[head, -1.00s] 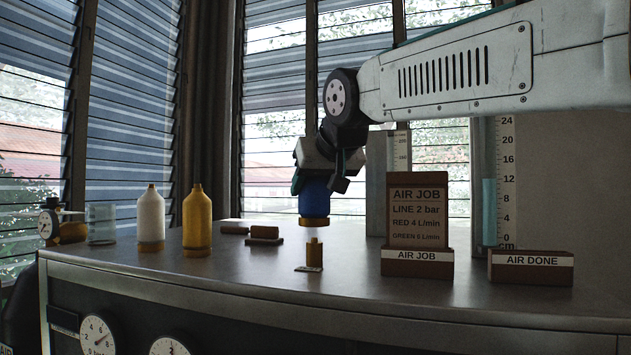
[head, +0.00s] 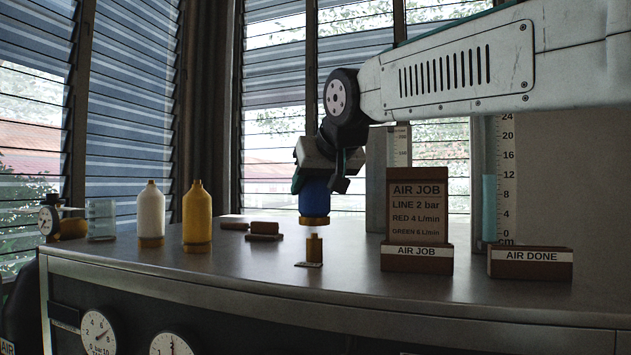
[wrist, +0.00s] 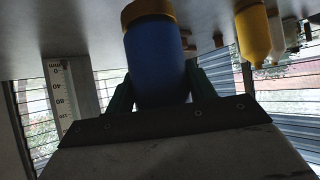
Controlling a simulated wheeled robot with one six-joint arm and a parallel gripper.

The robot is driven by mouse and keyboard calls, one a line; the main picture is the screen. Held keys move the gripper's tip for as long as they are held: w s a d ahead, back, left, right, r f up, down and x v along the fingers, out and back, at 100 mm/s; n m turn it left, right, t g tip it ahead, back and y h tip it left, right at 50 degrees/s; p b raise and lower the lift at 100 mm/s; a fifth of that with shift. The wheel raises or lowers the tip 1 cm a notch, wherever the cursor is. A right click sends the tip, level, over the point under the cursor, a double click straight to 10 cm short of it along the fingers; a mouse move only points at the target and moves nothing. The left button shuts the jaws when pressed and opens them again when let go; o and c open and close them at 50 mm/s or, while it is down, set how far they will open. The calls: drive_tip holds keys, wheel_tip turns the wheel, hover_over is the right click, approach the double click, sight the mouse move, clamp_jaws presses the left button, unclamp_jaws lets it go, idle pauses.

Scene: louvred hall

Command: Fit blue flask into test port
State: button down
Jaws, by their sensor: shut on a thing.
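My gripper (head: 313,185) is shut on the blue flask (head: 314,198), which hangs upright with its yellow-brown end down. In the wrist view the blue flask (wrist: 157,62) sits between the two dark green fingers. The brass test port (head: 314,248) stands on the bench on a small labelled plate, directly below the flask in the head view. A small gap shows between the flask's lower end and the top of the port. The port is not visible in the wrist view.
A white bottle (head: 150,213) and a yellow bottle (head: 197,215) stand at left, beside a clear beaker (head: 101,220) and a gauge (head: 47,221). Brown blocks (head: 264,228) lie behind the port. An AIR JOB holder (head: 416,258) and an AIR DONE tray (head: 530,263) stand to the right.

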drive_tip(key=shift+f, duration=1.05)
drive_tip(key=shift+c, duration=2.2)
unclamp_jaws()
drive_tip(key=s+d+r, duration=0.1)
drive_tip(key=s+r, duration=0.2)
drive_tip(key=r, duration=0.3)
drive_tip(key=shift+r, duration=0.1)
drive_tip(key=v, duration=0.8)
